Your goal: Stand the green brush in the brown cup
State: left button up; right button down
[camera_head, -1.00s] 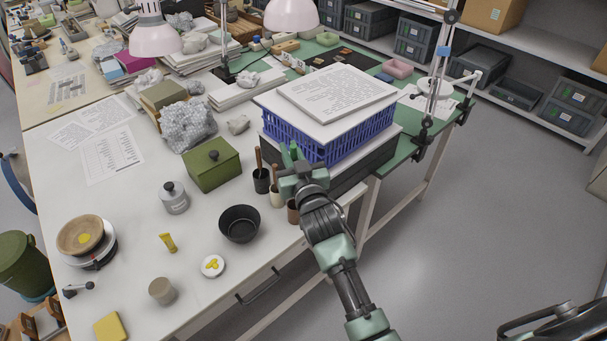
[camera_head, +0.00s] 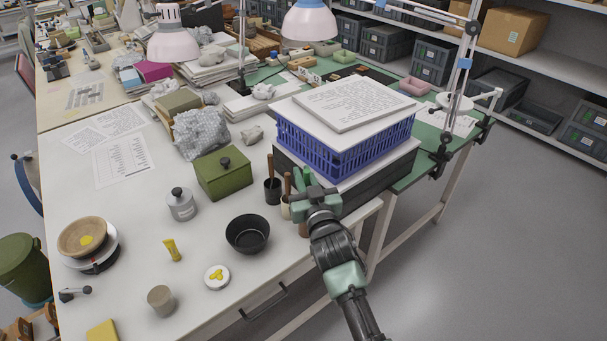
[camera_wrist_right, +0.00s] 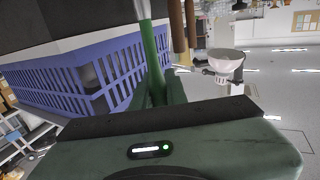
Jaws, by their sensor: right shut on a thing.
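My right gripper (camera_head: 312,193) is shut on the green brush (camera_head: 299,179) at the front edge of the table, beside the blue crate. In the right wrist view the green brush (camera_wrist_right: 153,62) stands roughly upright between the fingers. The brown cup (camera_head: 303,230) is just below and in front of my gripper, mostly hidden by it. I cannot tell whether the brush's lower end is inside or above the cup. My left gripper is not in view.
A black cup (camera_head: 272,191) and a cream cup (camera_head: 286,210), each with a brown-handled brush, stand close to the left. The blue crate (camera_head: 345,155) is close behind. A black bowl (camera_head: 247,234) and a green box (camera_head: 223,175) stand further left.

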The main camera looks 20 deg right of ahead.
jog(key=shift+f+b, duration=1.8)
jog(key=shift+f, duration=1)
jog(key=c, duration=1.3)
grip_release()
jog(key=shift+c, duration=0.2)
jog(key=s, duration=0.7)
jog(key=shift+s, duration=0.4)
